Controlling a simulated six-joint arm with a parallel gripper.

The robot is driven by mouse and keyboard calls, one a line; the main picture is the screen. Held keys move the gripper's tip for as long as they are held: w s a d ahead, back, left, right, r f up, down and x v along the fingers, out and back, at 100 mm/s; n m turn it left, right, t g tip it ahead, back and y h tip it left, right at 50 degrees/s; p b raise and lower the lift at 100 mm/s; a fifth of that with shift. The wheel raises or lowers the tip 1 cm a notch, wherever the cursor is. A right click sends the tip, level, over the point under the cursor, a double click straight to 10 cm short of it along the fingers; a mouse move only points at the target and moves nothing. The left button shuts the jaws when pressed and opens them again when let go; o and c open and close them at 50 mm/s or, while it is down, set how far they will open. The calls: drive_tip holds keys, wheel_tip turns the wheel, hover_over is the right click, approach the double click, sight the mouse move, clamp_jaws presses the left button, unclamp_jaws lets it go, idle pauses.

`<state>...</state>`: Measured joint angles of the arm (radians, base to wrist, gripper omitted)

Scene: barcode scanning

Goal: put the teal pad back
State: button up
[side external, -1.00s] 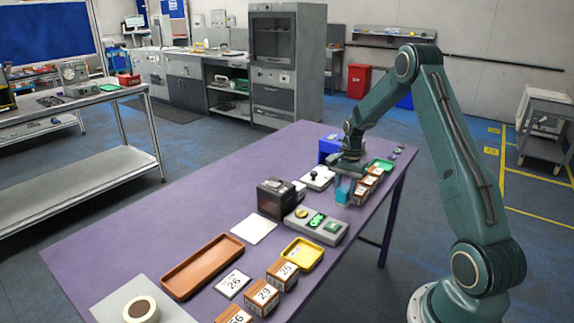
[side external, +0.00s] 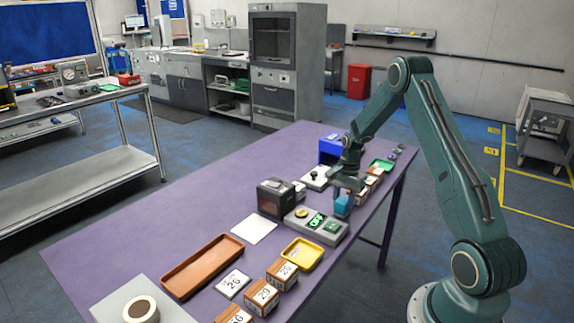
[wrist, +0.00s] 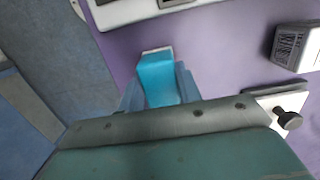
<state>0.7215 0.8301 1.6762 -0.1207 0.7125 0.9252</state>
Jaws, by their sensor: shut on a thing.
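The teal pad (side external: 342,207) is a small bright block between the fingers of my gripper (side external: 345,194), at the right edge of the purple table, just right of a grey control box. In the wrist view my gripper (wrist: 157,92) is shut on the teal pad (wrist: 158,78), with a finger on either side. A pale strip shows at the pad's far end. I cannot tell whether the pad touches the table.
The grey control box (side external: 315,226) has a green lit display. A black box (side external: 275,198) stands behind it. Several labelled cartons (side external: 262,297), a yellow tray (side external: 303,254) and a brown tray (side external: 202,266) lie nearer. The table's left-middle (side external: 190,205) is clear.

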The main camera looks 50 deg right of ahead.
sight(345, 197)
drive_tip(key=shift+f, duration=0.15)
drive_tip(key=o, duration=1)
drive_tip(key=shift+c, duration=0.2)
drive_tip(key=shift+r, duration=0.2)
wheel_tip(345, 197, up, 12)
drive_tip(key=d, duration=0.1)
drive_tip(key=shift+d, duration=0.25)
